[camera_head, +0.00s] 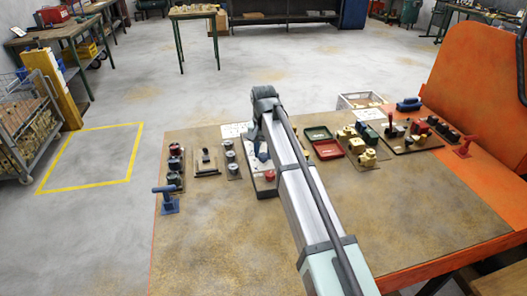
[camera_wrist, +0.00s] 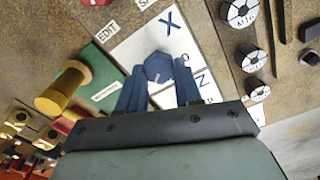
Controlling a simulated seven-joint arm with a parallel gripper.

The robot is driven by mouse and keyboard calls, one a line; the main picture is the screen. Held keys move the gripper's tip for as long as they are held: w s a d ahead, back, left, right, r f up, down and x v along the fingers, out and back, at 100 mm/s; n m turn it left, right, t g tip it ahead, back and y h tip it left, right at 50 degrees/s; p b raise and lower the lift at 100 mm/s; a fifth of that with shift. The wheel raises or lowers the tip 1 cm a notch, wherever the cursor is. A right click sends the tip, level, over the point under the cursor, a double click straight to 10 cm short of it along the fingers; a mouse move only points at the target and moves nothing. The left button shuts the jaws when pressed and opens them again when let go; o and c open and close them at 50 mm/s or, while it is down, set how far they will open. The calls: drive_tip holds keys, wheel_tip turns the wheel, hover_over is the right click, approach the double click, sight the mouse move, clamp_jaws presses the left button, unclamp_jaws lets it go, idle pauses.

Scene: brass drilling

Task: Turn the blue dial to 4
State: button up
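The blue dial (camera_wrist: 158,67) is a faceted knob with a pale mark on its near face, set on a white plate (camera_wrist: 127,52) in the wrist view. Around it I see an X, a Z and a partly covered character; no 4 can be made out. My gripper (camera_wrist: 160,73) has its two blue fingers on either side of the dial, close to its edges. I cannot tell whether they touch it.
In the wrist view a yellow knob (camera_wrist: 55,98) stands left of the dial, and round grey dials (camera_wrist: 240,12) stand to the right. In the head view a red button (camera_head: 269,175) and several fixtures line the table (camera_head: 220,240); its near part is clear.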

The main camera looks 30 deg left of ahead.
sight(263, 154)
drive_tip(key=o, duration=0.4)
drive_tip(key=shift+o, duration=0.2)
wheel_tip(263, 154, up, 14)
idle(0.5)
drive_tip(key=shift+f, duration=0.1)
